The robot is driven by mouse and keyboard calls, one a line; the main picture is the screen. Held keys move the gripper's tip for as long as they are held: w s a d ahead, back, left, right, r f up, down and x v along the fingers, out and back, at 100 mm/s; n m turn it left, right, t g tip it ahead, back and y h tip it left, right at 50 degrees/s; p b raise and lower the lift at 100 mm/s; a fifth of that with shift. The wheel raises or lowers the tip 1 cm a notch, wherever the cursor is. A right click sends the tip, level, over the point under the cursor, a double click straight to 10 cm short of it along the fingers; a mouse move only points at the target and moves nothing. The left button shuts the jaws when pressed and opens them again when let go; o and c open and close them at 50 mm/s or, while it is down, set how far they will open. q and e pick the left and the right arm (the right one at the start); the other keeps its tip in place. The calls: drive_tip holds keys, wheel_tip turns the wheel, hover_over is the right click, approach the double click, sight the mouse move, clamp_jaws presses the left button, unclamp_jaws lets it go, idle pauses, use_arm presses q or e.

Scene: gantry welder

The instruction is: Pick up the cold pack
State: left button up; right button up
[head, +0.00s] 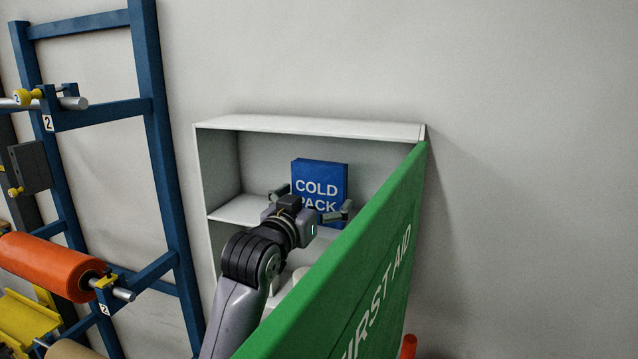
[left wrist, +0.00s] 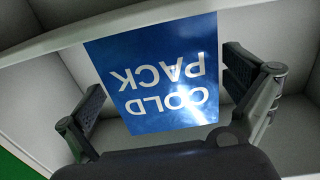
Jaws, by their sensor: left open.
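The cold pack (head: 319,179) is a blue box with white lettering, upright on the upper shelf of a white wall cabinet. My left gripper (head: 308,200) is in front of it inside the cabinet and covers its lower part in the head view. In the left wrist view the cold pack (left wrist: 155,75) appears upside down between the two spread fingers of my left gripper (left wrist: 166,90). The fingers are open, one on each side of the pack, with visible gaps. Whether the fingertips overlap its sides in depth is hard to tell. My right gripper is not in view.
The cabinet's green FIRST AID door (head: 365,265) stands open to the right of my left arm, close to it. A blue rack (head: 165,150) with an orange roll (head: 45,264) stands at the left. A pale item on the lower shelf is mostly hidden.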

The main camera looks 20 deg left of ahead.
use_arm(q)
drive_tip(key=shift+w+d, duration=0.1)
drive_tip(key=shift+w, duration=0.85)
drive_tip(key=c, duration=0.9)
drive_tip(key=shift+c, duration=0.7)
drive_tip(key=shift+r, duration=0.2)
